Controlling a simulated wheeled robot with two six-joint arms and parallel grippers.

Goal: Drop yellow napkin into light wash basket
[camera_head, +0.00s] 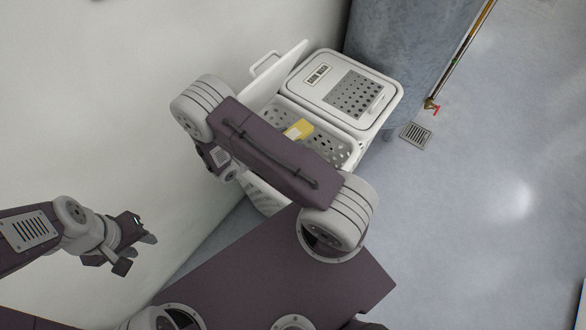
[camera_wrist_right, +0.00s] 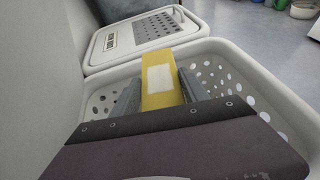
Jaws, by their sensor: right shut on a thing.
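The yellow napkin (camera_head: 298,130) is held by my right gripper (camera_wrist_right: 160,90). In the right wrist view the napkin (camera_wrist_right: 158,97) is a folded strip with a whitish patch, clamped between the two grey fingers. It is over the open white perforated basket (camera_head: 342,153), whose rim surrounds it in the wrist view (camera_wrist_right: 281,97). I cannot tell how far it is below the rim. My right arm hides much of the basket and the gripper in the head view. The basket's label is not visible. My left gripper (camera_head: 142,253) is empty, fingers apart, at the left.
A raised white lid (camera_head: 277,72) leans by the wall. A grey-blue cylinder (camera_head: 405,45) stands behind. The floor at right is clear around a drain (camera_head: 415,136).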

